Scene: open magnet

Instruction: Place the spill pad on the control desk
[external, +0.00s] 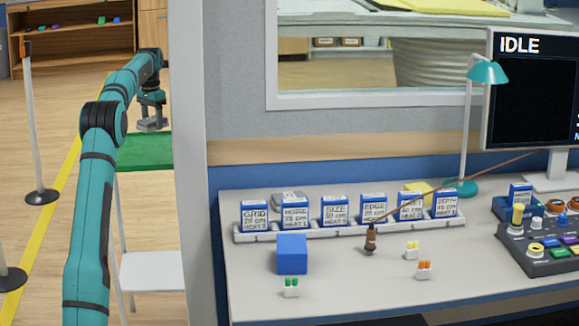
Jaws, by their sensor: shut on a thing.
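My gripper (152,103) is at the upper left, pointing down over a green-topped stand (143,155). It is shut on a small grey thing, seemingly the spill pad (153,125), at or just above the green top. I cannot tell whether the pad touches the top. The control desk (335,277) is at the right, beyond a grey wall post, and has a light grey top.
On the desk, a rack (350,229) holds several labelled boxes. A blue cube (292,253), small coloured plugs, a teal lamp (487,72), a monitor (530,100) and a button console (545,240) also stand there. The front middle is partly clear. The wall post (188,200) separates stand and desk.

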